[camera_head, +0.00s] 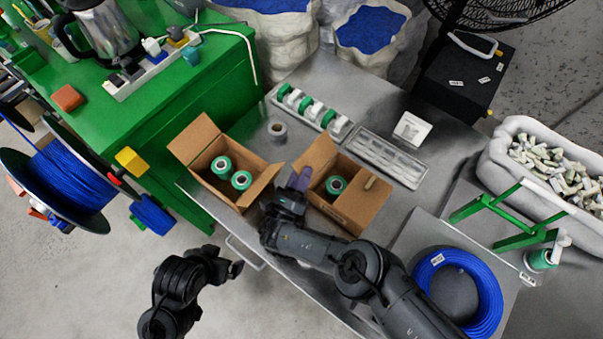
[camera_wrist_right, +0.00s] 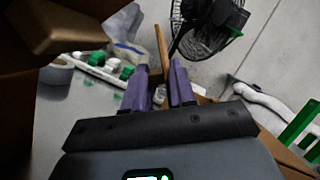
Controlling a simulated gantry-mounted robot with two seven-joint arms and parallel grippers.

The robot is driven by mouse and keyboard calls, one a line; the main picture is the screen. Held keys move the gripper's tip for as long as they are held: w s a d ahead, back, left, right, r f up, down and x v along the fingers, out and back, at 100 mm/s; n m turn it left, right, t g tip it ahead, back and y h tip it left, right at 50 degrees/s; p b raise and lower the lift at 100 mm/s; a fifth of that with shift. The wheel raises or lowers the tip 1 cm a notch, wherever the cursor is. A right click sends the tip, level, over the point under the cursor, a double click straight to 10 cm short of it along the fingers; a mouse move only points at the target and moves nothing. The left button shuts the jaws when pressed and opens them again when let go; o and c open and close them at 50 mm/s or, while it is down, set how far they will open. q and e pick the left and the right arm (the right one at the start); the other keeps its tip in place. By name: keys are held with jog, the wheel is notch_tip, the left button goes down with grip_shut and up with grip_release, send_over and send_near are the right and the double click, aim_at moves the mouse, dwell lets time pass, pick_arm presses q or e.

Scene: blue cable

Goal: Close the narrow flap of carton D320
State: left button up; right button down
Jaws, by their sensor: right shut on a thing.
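Two open brown cartons stand on the steel table; no label is readable, so I cannot tell which is D320. The right carton (camera_head: 364,206) holds a green-and-white spool (camera_head: 335,185) and has flaps standing up. My right gripper (camera_head: 299,180) is at its left side, purple fingers shut on a cardboard flap, whose thin edge (camera_wrist_right: 161,45) rises between the fingers in the right wrist view (camera_wrist_right: 158,88). The left carton (camera_head: 259,186) has two green spools (camera_head: 231,172) inside and raised flaps. My left gripper (camera_head: 235,269) is low, off the table's front edge; its fingers are too dark to read.
A tray of green and white spools (camera_head: 311,107) and a grey compartment tray (camera_head: 389,156) lie at the back. A blue cable coil (camera_head: 458,292) lies at front right. A green bench (camera_head: 200,90) stands left.

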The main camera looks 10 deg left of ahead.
jog(key=shift+f, duration=0.1)
jog(key=shift+s+d+m+h+b, duration=0.1)
jog(key=shift+d+m+h+b, duration=0.1)
jog(key=shift+m+h+b, duration=0.7)
jog(key=m, duration=0.3)
jog(key=shift+s+d+r+h, duration=0.1)
jog(key=shift+d+r+h, duration=0.05)
jog(key=shift+r+h, duration=0.15)
jog(key=shift+d+r+m+h, duration=0.15)
jog(key=shift+m+h, duration=0.25)
jog(key=shift+m, duration=0.2)
jog(key=shift+s, duration=0.1)
jog(key=c, duration=1)
grip_release()
jog(key=shift+r, duration=0.1)
jog(key=shift+c, duration=0.2)
